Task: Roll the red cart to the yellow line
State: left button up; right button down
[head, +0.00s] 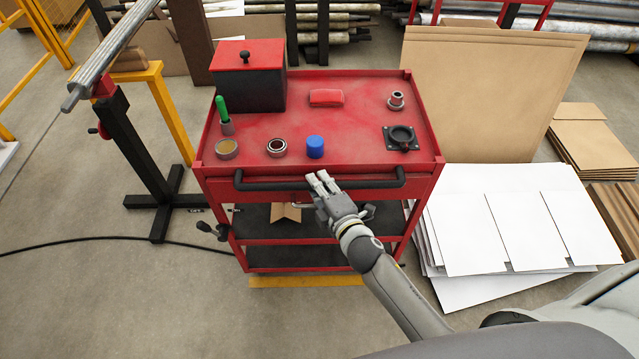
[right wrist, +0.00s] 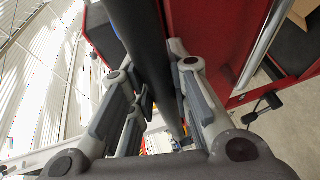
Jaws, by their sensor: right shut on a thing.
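The red cart (head: 365,115) stands in the middle of the head view, with a black push handle (head: 270,185) along its near edge. My right gripper (head: 322,181) is shut on this handle near its middle. In the right wrist view the black bar (right wrist: 143,45) runs between the fingers of my right gripper (right wrist: 160,105). A yellow line (head: 305,282) shows on the floor at the cart's near lower edge; the cart hides part of it. My left gripper is not in view.
The cart top carries a red-lidded black box (head: 250,80), a blue cap (head: 315,147) and several small parts. White sheets (head: 515,225) lie close on the right. A black stand (head: 140,150) is on the left, with a cable (head: 100,240) across the floor.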

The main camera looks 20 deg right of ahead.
jog(key=shift+f, duration=0.15)
jog(key=c, duration=1.3)
grip_release()
jog(key=v, duration=1.2)
